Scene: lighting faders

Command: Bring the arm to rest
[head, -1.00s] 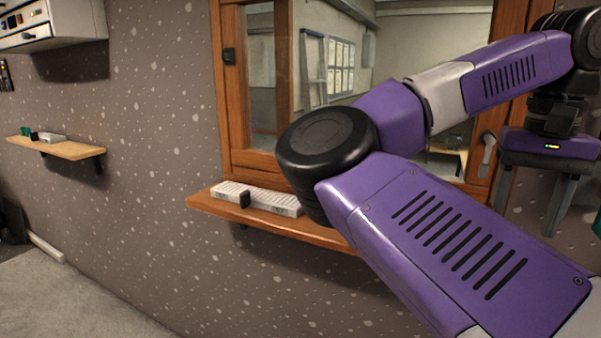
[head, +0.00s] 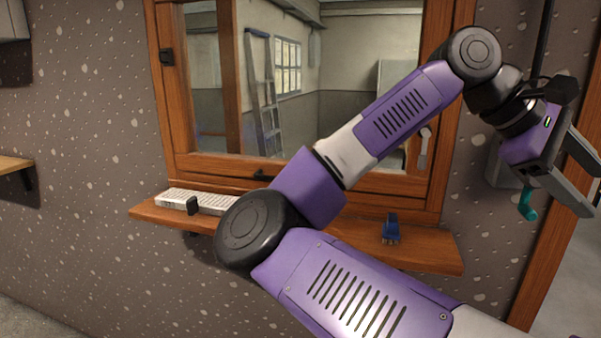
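My arm stretches across the view, bent at the elbow, over the wooden shelf and the window. My gripper (head: 590,192) is at the far right, in the air in front of the wall. Its two grey fingers are apart, and I see nothing between them. A white fader strip (head: 218,201) with a black knob (head: 193,206) lies on the shelf (head: 440,248) at the left, its right end hidden by my elbow. My gripper is well to the right of the strip, apart from it.
A small blue object (head: 391,229) stands on the shelf's right half. The wood-framed window (head: 340,70) is behind my arm. A teal object (head: 528,204) shows just below my gripper; I cannot tell if they touch. Another shelf (head: 14,164) is at the left edge.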

